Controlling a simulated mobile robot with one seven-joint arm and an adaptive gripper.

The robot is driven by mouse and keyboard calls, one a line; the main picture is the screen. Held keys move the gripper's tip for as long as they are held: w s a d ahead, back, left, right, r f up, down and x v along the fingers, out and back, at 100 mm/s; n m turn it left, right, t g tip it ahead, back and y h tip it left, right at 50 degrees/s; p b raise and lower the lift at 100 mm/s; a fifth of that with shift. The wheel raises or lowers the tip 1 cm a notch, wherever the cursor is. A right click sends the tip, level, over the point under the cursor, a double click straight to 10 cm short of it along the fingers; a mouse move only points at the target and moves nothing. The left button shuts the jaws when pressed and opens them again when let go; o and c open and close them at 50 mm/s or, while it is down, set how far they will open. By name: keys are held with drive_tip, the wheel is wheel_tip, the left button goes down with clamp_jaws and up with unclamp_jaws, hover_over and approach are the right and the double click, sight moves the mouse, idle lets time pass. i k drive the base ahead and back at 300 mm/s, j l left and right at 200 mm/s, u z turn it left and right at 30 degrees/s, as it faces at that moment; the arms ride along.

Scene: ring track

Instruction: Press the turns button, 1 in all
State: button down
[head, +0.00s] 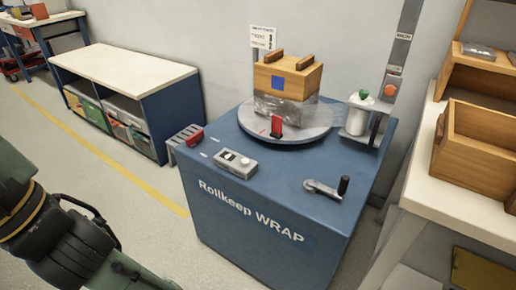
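A blue wrapping machine (262,222) marked "Rollkeep WRAP" stands in the middle of the head view. A small grey control box (235,161) with light round controls lies on the left part of its top. I cannot read any label on it, so I cannot tell which control is the turns button. An orange-red button (390,89) sits on the grey mast at the back right. My arm shows at the lower left, apart from the machine. My gripper is not in view.
A wooden box (287,76), clear film around its lower part, stands on the round turntable (310,128). A red piece (276,127) stands on the turntable's front. A film roll (356,118), a black-handled crank (327,189) and a side shelf (480,195) are to the right.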

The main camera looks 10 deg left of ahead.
sight(244, 162)
drive_tip(key=i+l, duration=0.25)
drive_tip(key=i+l+u, duration=0.15)
drive_tip(key=l, duration=0.3)
drive_tip(key=i+l, duration=0.1)
drive_tip(key=i, duration=0.2)
drive_tip(key=i+l, duration=0.15)
drive_tip(key=i, duration=0.1)
